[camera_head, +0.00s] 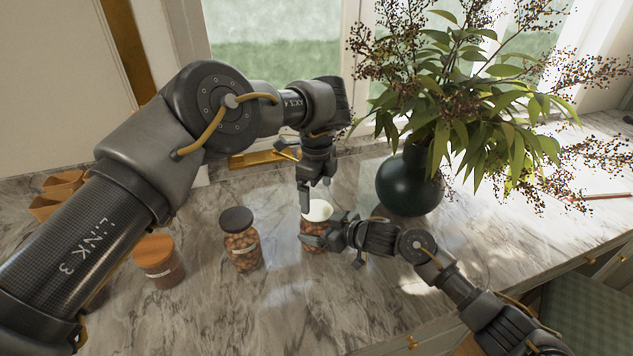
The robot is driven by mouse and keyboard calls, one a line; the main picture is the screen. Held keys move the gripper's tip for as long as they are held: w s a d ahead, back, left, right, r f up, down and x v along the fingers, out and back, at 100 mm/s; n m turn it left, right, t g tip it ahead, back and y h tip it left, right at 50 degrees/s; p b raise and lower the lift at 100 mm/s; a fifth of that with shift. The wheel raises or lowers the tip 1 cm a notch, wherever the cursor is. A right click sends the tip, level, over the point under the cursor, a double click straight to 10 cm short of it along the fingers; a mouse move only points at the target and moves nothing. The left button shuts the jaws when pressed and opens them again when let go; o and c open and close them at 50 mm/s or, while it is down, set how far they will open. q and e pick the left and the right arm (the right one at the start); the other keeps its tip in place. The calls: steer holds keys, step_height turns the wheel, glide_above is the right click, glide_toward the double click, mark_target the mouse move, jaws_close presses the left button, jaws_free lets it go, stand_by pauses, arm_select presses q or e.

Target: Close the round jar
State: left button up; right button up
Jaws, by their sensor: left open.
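A round glass jar (314,228) with brown contents stands on the marble counter near the middle. A white round top (319,208) shows at its mouth; I cannot tell whether it is a lid seated flat. My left gripper (317,195) points down from above, open, with its fingertips at the white top. One finger overlaps the top's left edge. My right gripper (334,252) reaches in from the right at the jar's side. One of its fingers crosses in front of the jar and hides part of it; its grip on the glass is unclear.
A dark-lidded jar of nuts (241,246) and a wooden-lidded jar (158,262) stand to the left. A dark green vase (408,184) with leafy branches stands close on the right. The front counter (260,318) is clear.

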mark_target(317, 210)
arm_select(q)
steer(key=shift+f, duration=2.75)
steer(key=c, duration=1)
steer(key=m, duration=1)
arm_select(e)
steer(key=shift+d, duration=0.1)
arm_select(q)
steer(key=o, duration=1.1)
steer(key=shift+w+r, duration=0.1)
